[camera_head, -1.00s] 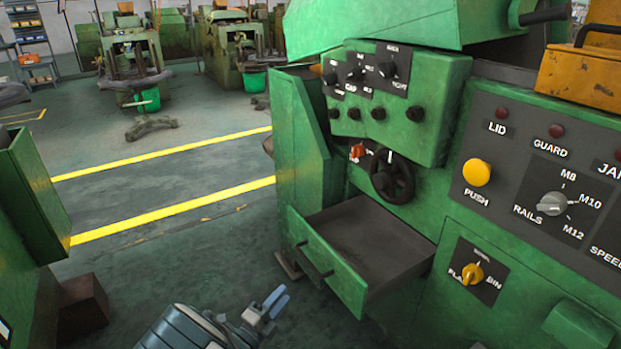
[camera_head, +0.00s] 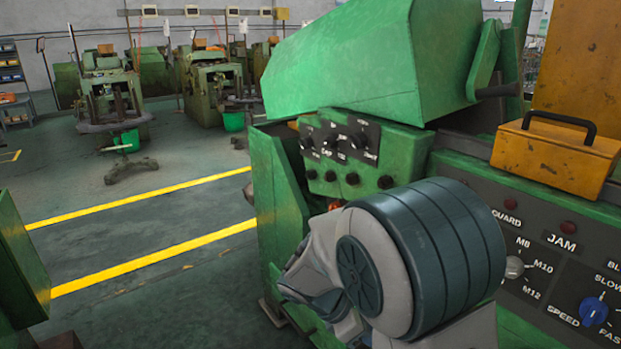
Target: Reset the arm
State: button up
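My arm is raised in front of the green heading machine (camera_head: 370,65), and its large grey joint fills the lower middle of the head view. My gripper and its fingertips cannot be made out. The arm covers the handwheel and most of the drawer area below the small knob panel (camera_head: 345,150).
An orange box with a black handle (camera_head: 550,155) sits on the machine's top right. The right panel has a blue speed knob (camera_head: 593,311) and a grey rails knob (camera_head: 515,267). Open floor with yellow lines (camera_head: 150,262) lies left. Another green machine (camera_head: 22,260) edges the left side.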

jog(key=s+d+r+m+t+y+p, duration=0.1)
jog(key=s+r+m+y+p, duration=0.3)
jog(key=s+r+m, duration=0.2)
jog(key=s+d+r+m+t+y+p, duration=0.1)
jog(key=s+r+m+y+p, duration=0.3)
jog(key=r+m, duration=0.7)
jog(key=s+m+t, duration=0.1)
jog(key=s+m, duration=0.1)
jog(key=shift+s+d+r+m+y, duration=0.15)
jog(key=shift+s+d+m+y, duration=0.1)
jog(key=shift+m+y, duration=0.15)
jog(key=shift+a, duration=0.15)
